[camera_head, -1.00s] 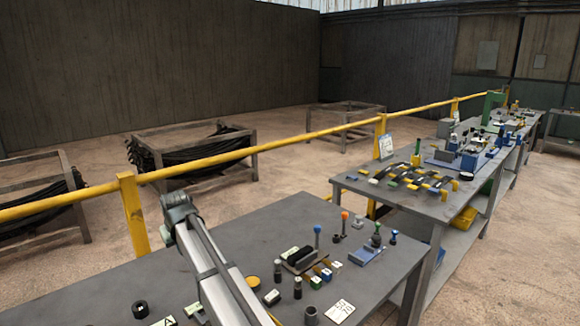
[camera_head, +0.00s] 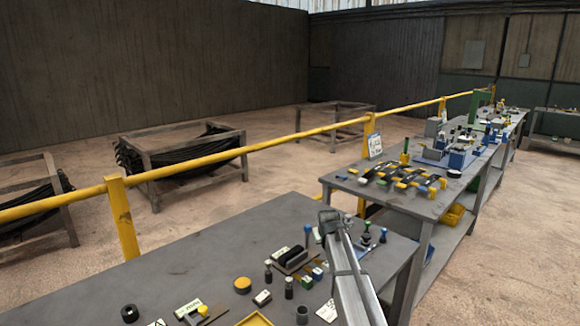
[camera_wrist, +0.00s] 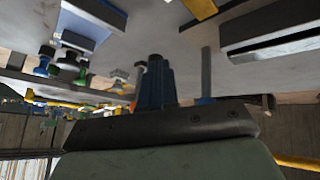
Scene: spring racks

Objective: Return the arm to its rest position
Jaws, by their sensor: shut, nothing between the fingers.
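My gripper (camera_wrist: 156,75) shows in the wrist view, its dark blue fingers together with nothing between them. The wrist picture is upside down, with the workbench and its small parts across the top. A thin post with a blue end (camera_wrist: 206,75) stands beside the fingers in that picture; I cannot tell how far off it is. In the head view my pale arm (camera_head: 350,275) rises from the bottom edge over the right part of the near bench (camera_head: 215,245). The fingers cannot be made out there.
A yellow rail (camera_head: 215,160) runs behind the bench. A second bench (camera_head: 400,207) holds more parts. The near bench's left part is mostly clear.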

